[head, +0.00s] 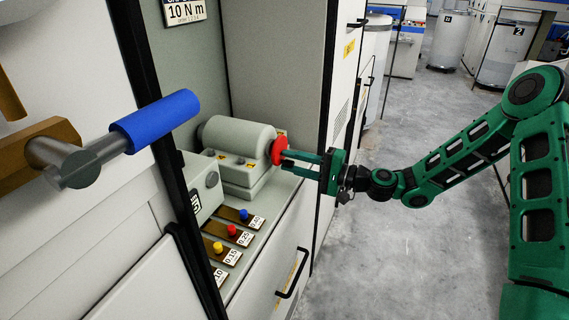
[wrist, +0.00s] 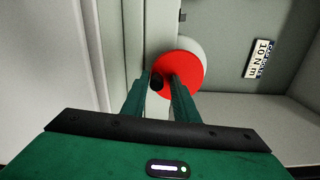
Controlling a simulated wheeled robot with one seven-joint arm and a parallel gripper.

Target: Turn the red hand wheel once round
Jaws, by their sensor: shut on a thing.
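The red hand wheel (head: 279,150) sits on the right end of a pale grey cylindrical housing in the recess of the machine. In the wrist view the wheel (wrist: 186,68) is a flat red disc with a small black knob (wrist: 157,82) near its left edge. My green gripper (head: 287,158) reaches in from the right, its fingers level at the wheel's face. In the wrist view my gripper (wrist: 160,82) has its fingertips on either side of the black knob, shut on it. The wheel's far side is hidden by the housing.
A blue-handled crank (head: 155,120) stands out large in the left foreground. Below the housing lie small blue, red and yellow knobs on labelled plates (head: 233,234). A sign reading 10 N m (head: 184,11) hangs above. Grey floor (head: 380,250) is clear to the right.

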